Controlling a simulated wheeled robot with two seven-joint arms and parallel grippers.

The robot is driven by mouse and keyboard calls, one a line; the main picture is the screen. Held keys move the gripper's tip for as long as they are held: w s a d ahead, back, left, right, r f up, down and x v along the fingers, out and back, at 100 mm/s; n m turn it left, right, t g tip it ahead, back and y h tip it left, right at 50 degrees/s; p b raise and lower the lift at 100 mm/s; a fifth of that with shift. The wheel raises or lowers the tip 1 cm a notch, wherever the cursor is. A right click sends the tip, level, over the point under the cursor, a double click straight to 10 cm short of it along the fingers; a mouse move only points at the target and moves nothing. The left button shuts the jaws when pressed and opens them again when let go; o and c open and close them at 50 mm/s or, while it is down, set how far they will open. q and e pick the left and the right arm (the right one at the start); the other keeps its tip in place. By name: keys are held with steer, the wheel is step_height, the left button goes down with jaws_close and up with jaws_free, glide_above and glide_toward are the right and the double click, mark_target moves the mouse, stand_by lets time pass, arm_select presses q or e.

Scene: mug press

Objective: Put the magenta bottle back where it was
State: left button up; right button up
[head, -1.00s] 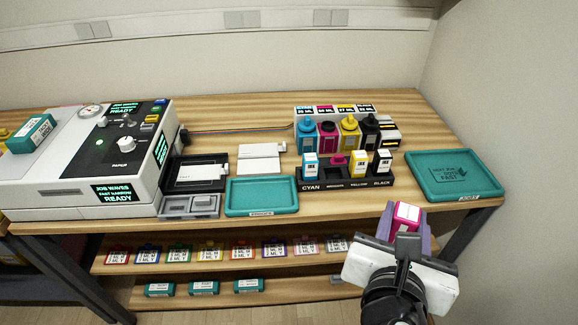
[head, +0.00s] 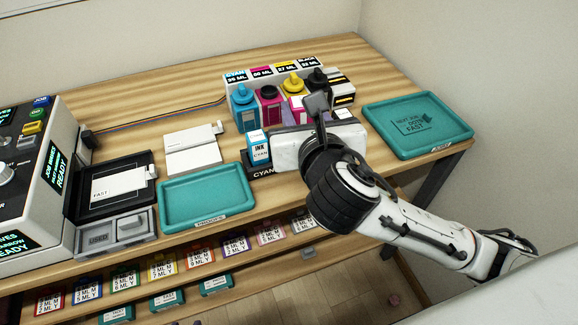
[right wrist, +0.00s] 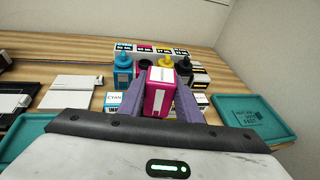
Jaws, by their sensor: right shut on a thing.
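The magenta bottle (right wrist: 160,92), a small box-like bottle with a white label, is between the purple fingers of my right gripper (right wrist: 161,100) in the right wrist view. The gripper is shut on it and holds it above the ink rack area. In the head view my right gripper (head: 292,117) is over the black rack (head: 259,170) and hides most of it, with most of the bottle. The cyan bottle (head: 257,146) stands at the rack's left end. The magenta slot is hidden. My left gripper is not in view.
Ink tanks, cyan (head: 246,107), magenta (head: 269,105) and yellow (head: 293,86), stand close behind the rack. A teal tray (head: 207,195) is left of the rack and another teal tray (head: 418,122) is at the right. A printer (head: 30,170) stands far left.

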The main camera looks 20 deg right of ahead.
steer(key=w+y+b, duration=0.1)
steer(key=w+n+b, duration=0.1)
steer(key=w, duration=0.1)
steer(key=w+y+b, duration=0.1)
steer(key=shift+w+a+f+n+y, duration=0.3)
steer(key=shift+w+a+f+n, duration=0.05)
steer(key=shift+w+n, duration=0.05)
steer(key=shift+y, duration=0.3)
steer(key=f+b, duration=0.1)
steer(key=f, duration=0.2)
steer(key=f+b, duration=0.1)
steer(key=f, duration=0.2)
steer(key=f+b, duration=0.1)
steer(key=f, duration=0.2)
steer(key=shift+w+a+f, duration=0.15)
steer(key=shift+w+f, duration=0.1)
steer(key=shift+f, duration=0.1)
steer(key=shift+r, duration=0.1)
steer(key=shift+f, duration=0.2)
steer(key=o, duration=1)
